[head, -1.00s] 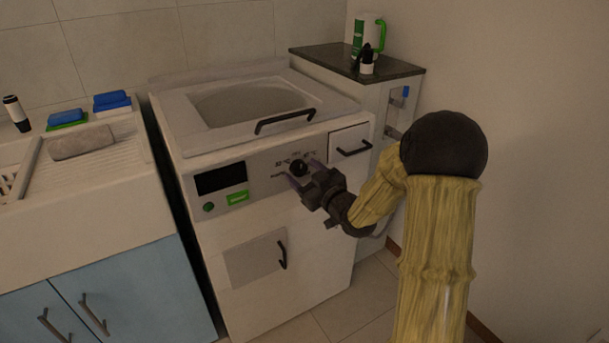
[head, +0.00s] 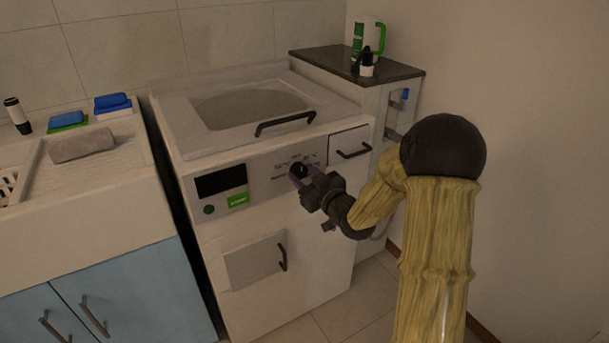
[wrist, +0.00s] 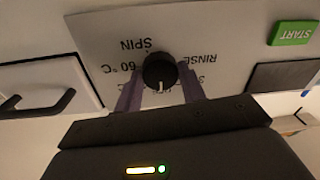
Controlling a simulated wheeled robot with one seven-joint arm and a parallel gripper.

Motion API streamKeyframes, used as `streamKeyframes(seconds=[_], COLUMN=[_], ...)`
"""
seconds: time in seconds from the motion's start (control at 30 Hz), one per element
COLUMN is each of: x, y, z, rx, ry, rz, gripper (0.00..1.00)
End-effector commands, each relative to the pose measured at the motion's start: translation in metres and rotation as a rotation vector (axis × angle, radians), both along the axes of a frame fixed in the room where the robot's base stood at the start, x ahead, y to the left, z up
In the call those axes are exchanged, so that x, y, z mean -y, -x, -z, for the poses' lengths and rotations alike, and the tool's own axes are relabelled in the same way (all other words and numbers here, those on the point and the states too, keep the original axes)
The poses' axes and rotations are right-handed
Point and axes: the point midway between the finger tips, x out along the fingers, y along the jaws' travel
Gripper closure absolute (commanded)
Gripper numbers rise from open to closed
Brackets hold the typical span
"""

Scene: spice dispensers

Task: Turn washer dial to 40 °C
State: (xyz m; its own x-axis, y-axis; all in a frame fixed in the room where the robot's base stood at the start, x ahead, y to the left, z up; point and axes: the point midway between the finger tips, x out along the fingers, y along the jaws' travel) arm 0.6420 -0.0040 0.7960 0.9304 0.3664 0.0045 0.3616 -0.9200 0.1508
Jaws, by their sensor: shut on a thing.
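The washer dial is a round black knob (wrist: 160,70) with a white pointer line. It sits on the grey control panel (wrist: 95,35) of the white washer (head: 215,150). In the wrist view, which is upside down, the pointer is toward the bottom of the picture. Labels SPIN, 60 °C and RINSE are readable around it; others are partly hidden by the fingers. My gripper (wrist: 160,85) has its purple fingers on both sides of the dial and is shut on it. In the head view my gripper (head: 300,178) covers part of the dial.
A green START button (wrist: 292,33) and a dark display (head: 221,180) are on the panel. A drawer with a black handle (head: 354,152) is beside the dial. The lid handle (head: 285,123) is above my gripper. A counter with a sink (head: 100,155) stands at left.

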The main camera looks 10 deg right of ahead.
Motion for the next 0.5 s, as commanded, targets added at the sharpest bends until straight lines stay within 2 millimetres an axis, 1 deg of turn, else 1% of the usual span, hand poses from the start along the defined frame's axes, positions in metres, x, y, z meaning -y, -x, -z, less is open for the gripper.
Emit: streamKeyframes(seconds=[0.27,0.5], x=[-0.0002,-0.0003], y=[0.0003,0.0005], z=[-0.0013,-0.0016], rx=[-0.056,-0.122], ry=[-0.168,-0.370], rz=[-0.001,-0.001], gripper=[0.83,0.83])
